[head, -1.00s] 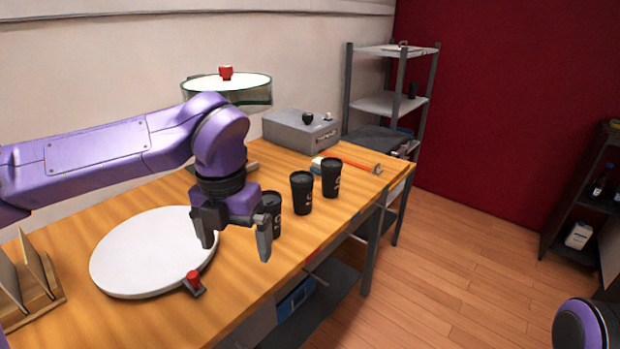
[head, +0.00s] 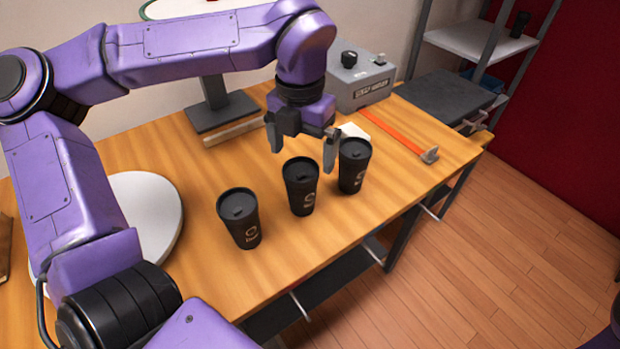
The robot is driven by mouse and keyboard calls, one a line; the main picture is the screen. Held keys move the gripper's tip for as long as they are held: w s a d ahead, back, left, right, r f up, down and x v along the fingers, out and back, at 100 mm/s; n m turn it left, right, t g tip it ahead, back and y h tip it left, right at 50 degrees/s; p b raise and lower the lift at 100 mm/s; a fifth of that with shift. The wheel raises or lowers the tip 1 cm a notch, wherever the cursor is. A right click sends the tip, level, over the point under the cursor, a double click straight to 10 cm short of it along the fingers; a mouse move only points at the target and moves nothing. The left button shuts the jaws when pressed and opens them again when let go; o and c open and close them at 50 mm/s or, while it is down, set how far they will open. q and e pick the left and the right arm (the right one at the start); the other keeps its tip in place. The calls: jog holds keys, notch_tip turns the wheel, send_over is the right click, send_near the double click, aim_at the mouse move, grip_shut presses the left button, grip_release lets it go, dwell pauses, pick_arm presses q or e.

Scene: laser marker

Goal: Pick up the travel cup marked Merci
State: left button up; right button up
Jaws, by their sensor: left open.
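Three black lidded travel cups stand upright in a row on the wooden table: a left cup (head: 240,220), a middle cup (head: 301,190) and a right cup (head: 354,168). Each has a small pale mark low on its side, too small to read, so I cannot tell which one says Merci. My left gripper (head: 302,158) is open, its fingers pointing down. It appears just above and behind the middle cup, with one finger overlapping the left edge of the right cup in the picture. Nothing is between its fingers. My right gripper is out of view.
A round white disc (head: 150,205) lies at the left, partly behind my left arm. A grey box with knobs (head: 360,82) stands at the back, with an orange bar (head: 395,133) in front of it. The table (head: 330,235) is clear in front of the cups.

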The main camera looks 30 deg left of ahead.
aim_at(302, 180)
pick_arm(q)
notch_tip(302, 180, down, 8)
jog(key=shift+s+a+f+p, duration=0.1)
jog(key=shift+s+a+p, duration=0.05)
jog(key=shift+p, duration=0.15)
jog(key=c, duration=0.7)
